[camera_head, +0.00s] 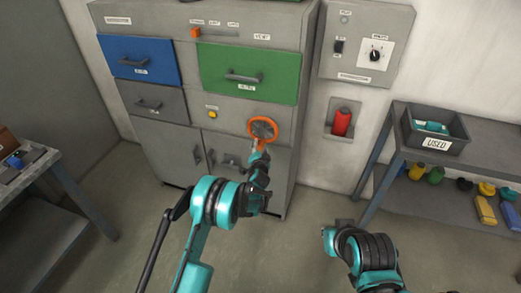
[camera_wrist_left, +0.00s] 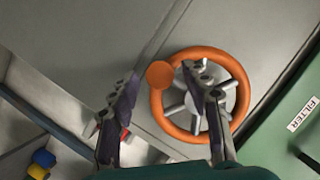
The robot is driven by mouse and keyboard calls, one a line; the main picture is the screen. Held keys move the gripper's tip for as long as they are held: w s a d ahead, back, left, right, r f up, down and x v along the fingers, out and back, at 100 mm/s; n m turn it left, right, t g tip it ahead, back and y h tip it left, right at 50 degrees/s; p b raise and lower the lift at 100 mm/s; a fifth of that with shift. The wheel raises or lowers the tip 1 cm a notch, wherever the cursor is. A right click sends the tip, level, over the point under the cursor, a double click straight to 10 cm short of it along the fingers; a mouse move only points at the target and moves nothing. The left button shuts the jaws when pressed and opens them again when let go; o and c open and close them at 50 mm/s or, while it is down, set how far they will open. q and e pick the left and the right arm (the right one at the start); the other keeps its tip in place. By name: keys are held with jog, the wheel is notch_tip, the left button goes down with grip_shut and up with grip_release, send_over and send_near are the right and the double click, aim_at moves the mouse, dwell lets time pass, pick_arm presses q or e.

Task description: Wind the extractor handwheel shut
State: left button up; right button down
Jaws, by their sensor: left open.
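The extractor handwheel (camera_head: 263,129) has an orange rim and grey spokes and sits on the front of the grey cabinet. It also shows large in the left wrist view (camera_wrist_left: 238,75), with a round orange knob (camera_wrist_left: 160,75) on the left of its rim. My left gripper (camera_head: 259,153) is at the wheel's lower edge in the head view. In the wrist view the left gripper (camera_wrist_left: 165,82) is open, with the knob between its spread fingertips. One finger overlaps the hub and spokes; I cannot tell whether it touches. My right gripper cannot be made out; only my right arm shows.
The cabinet has a blue drawer (camera_head: 139,60), a green drawer (camera_head: 248,73) and a yellow button (camera_head: 212,114) near the wheel. A red cylinder (camera_head: 341,122) sits in a wall recess. A bench with a used bin (camera_head: 435,142) stands right, another bench (camera_head: 30,165) left.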

pick_arm(q)
jog(key=shift+x, duration=0.9)
jog(key=shift+a, duration=0.1)
grip_shut()
